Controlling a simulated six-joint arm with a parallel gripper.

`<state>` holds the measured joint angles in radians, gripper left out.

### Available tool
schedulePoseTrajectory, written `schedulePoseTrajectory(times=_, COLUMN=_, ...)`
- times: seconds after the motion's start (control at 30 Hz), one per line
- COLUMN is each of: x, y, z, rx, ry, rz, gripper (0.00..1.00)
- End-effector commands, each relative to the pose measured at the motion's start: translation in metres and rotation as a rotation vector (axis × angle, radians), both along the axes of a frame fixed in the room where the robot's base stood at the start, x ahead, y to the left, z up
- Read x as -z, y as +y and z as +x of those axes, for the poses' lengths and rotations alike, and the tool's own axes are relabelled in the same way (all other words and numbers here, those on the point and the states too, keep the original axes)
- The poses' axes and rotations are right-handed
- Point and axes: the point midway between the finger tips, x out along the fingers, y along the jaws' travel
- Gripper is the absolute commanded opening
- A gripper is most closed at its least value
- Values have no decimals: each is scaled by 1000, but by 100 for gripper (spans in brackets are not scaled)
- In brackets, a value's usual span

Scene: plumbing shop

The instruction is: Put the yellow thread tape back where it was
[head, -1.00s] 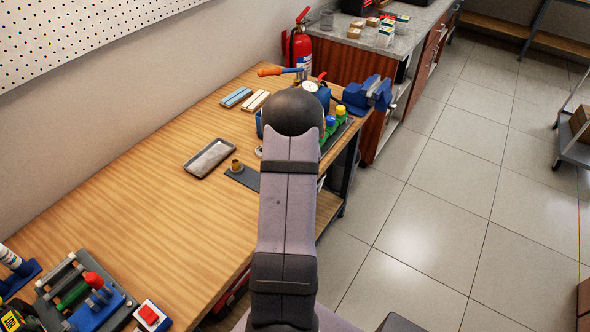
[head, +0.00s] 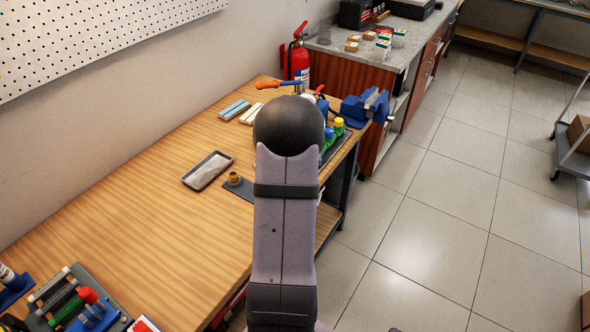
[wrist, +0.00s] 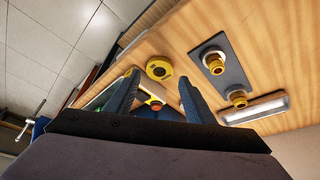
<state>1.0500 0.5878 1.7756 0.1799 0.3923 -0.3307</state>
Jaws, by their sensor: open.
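The yellow thread tape (wrist: 159,68) appears to be the round yellow roll with a dark centre on the wooden bench in the wrist view. My gripper (wrist: 159,77) is open, and the roll shows just beyond the gap between its two blue-grey fingers, apart from them. A small yellow and red thing (wrist: 154,104) shows lower down between the fingers; I cannot tell what it is. In the head view my arm hides both the gripper and the roll.
A dark plate with brass fittings (wrist: 213,62) lies beside the roll; part of it shows in the head view (head: 234,179). A grey tray (head: 207,170) is left of it. A blue vise (head: 366,106) and green-and-blue bottles (head: 333,133) stand at the far end. The bench's left middle is clear.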

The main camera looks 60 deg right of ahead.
Motion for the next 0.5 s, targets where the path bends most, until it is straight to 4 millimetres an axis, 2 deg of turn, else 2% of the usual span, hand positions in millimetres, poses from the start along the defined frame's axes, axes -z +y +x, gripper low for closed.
schedulePoseTrajectory(times=0.3, x=-43, y=14, z=-12, rx=0, ry=-1, rz=-3, gripper=49)
schedulePoseTrajectory(times=0.5, x=-59, y=19, z=-17, rx=1, ry=0, rz=0, gripper=49)
